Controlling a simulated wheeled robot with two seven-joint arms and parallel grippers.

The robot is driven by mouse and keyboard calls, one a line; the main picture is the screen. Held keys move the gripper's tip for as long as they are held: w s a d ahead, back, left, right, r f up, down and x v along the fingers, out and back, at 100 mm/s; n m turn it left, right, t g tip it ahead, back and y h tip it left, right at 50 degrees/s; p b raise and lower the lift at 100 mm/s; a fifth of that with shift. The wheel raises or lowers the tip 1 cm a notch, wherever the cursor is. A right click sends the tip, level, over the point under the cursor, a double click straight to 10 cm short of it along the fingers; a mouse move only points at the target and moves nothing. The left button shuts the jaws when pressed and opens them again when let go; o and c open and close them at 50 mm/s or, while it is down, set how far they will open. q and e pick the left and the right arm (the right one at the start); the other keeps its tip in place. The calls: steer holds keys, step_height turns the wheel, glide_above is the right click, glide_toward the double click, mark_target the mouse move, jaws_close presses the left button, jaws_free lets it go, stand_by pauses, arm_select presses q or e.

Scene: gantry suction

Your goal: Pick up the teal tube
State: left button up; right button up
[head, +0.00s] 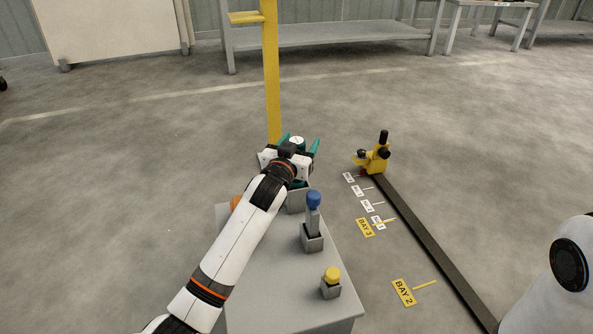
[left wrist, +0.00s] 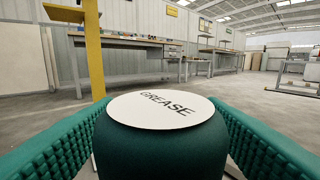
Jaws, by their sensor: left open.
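The teal tube (left wrist: 160,148) stands upright in the left wrist view, with a white top lettered GREASE. In the head view its white top (head: 297,140) shows just beyond my left wrist, and its body is mostly hidden. My left gripper (head: 300,147) is open, with its green ribbed fingers on either side of the tube. In the left wrist view a finger lies to the left and another to the right of the tube. Whether either finger touches it I cannot tell. My right gripper is out of view.
An orange item (head: 235,202) is partly behind my left arm. A yellow post (head: 271,80) stands behind. A dark rail (head: 430,245) with a yellow device (head: 374,160) lies right.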

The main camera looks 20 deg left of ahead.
arm_select(q)
steer(key=shift+c, duration=0.3)
steer(key=shift+r, duration=0.1)
steer(key=c, duration=1.1)
